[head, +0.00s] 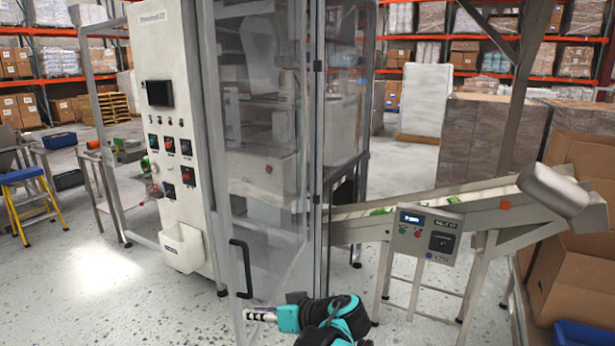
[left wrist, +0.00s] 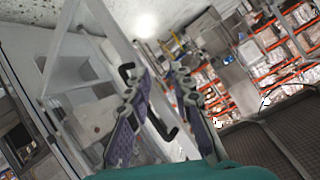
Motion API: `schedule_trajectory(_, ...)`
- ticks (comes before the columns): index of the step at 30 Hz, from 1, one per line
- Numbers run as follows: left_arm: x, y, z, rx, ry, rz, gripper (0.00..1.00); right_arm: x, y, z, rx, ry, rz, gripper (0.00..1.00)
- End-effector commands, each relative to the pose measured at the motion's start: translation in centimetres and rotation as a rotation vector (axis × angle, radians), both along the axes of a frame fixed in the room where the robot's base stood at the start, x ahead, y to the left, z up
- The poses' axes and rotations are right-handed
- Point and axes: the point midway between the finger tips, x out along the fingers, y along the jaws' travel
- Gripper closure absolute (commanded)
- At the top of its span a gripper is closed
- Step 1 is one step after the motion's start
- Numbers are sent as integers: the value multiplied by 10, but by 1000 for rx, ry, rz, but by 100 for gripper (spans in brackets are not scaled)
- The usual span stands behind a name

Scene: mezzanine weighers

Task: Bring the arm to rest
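My left gripper (head: 260,314) is low in the middle of the head view, its grey fingers pointing left, below the black door handle (head: 240,268). In the left wrist view its two purple-grey fingers (left wrist: 160,72) stand apart with nothing gripped. The black handle (left wrist: 164,124) shows in the gap between them; the head view shows the fingers apart from it, lower down. My teal and black left wrist is beside the clear door (head: 268,150) of the weighing machine. My right gripper is not in view.
The machine's white control panel (head: 170,115) stands left of the door. An inclined conveyor (head: 470,208) with a control box (head: 427,235) is to the right, by a large cardboard box (head: 565,285). A blue and yellow step stool (head: 25,190) is far left. The pale floor at left is largely clear.

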Motion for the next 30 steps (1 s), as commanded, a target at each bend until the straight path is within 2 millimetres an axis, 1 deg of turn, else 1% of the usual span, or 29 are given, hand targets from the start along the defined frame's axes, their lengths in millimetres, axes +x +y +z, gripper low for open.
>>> schedule_trajectory(1,-14,21,-3,-37,65,-22,78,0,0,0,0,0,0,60)
schedule_trajectory(2,-23,31,-6,-62,108,-45,78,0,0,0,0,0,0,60)
schedule_trajectory(3,-35,43,-12,-99,162,-79,78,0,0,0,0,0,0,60)
schedule_trajectory(5,-56,58,-20,-159,235,-135,78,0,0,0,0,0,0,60)
schedule_trajectory(7,-81,71,-31,-227,299,-206,78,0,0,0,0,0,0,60)
schedule_trajectory(9,-107,79,-43,-296,344,-282,78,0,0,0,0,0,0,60)
schedule_trajectory(11,-128,82,-52,-352,365,-349,78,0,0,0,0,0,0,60)
schedule_trajectory(12,-142,83,-59,-387,372,-395,78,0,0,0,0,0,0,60)
schedule_trajectory(15,-173,81,-73,-461,360,-501,78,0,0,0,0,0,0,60)
schedule_trajectory(18,-195,75,-84,-509,326,-587,78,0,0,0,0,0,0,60)
schedule_trajectory(21,-207,70,-91,-535,288,-647,78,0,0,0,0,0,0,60)
schedule_trajectory(24,-214,67,-95,-546,263,-681,78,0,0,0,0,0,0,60)
schedule_trajectory(30,-215,65,-96,-550,250,-698,78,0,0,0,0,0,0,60)
